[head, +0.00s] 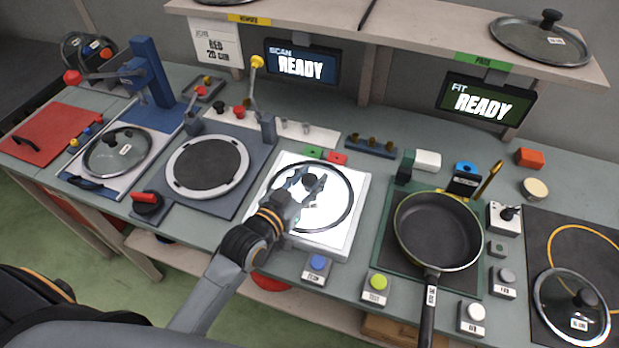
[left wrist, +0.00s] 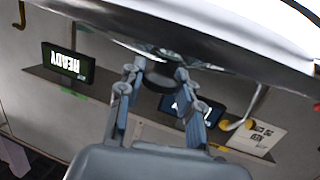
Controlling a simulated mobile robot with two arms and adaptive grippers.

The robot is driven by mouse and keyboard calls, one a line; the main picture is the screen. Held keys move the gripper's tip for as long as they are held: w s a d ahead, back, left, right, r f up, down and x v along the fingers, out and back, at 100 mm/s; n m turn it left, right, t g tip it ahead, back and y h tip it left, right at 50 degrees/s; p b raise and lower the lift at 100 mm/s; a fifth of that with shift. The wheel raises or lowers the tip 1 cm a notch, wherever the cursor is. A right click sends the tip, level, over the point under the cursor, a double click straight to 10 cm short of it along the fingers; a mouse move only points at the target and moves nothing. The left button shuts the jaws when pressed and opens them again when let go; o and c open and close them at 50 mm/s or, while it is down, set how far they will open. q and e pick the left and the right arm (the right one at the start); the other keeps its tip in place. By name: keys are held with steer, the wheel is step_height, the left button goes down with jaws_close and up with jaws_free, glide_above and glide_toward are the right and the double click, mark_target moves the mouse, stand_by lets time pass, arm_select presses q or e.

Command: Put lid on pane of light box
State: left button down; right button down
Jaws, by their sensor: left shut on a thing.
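The lid (head: 331,212) is a clear glass disc with a dark rim and a black knob, at the bright white pane of the light box (head: 357,194). Its rim lies within the pane's outline in the head view. I cannot tell whether it touches the pane. My left gripper (head: 304,187) is shut on the lid's knob, reaching in from the lower left. In the left wrist view the gripper fingers (left wrist: 166,82) flank the dark knob, with the lid (left wrist: 215,58) spread across the top. My right gripper is not in view.
A green-rimmed pan (head: 438,234) stands right of the light box. A round fixture (head: 207,166) stands left. Buttons (head: 318,264) line the front edge. Other lids lie at the far left (head: 117,150), lower right (head: 572,302) and on the shelf (head: 541,40). Two screens (head: 302,64) stand behind.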

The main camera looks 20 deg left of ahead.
arm_select(q)
steer(key=shift+f, duration=0.1)
steer(key=c, duration=1.3)
jaws_free()
steer(key=shift+f, duration=0.15)
steer(key=o, duration=0.4)
steer(key=b+v, duration=0.1)
steer(key=v, duration=1)
steer(key=shift+b, duration=0.3)
steer(key=shift+s+a, duration=0.15)
steer(key=shift+s, duration=0.35)
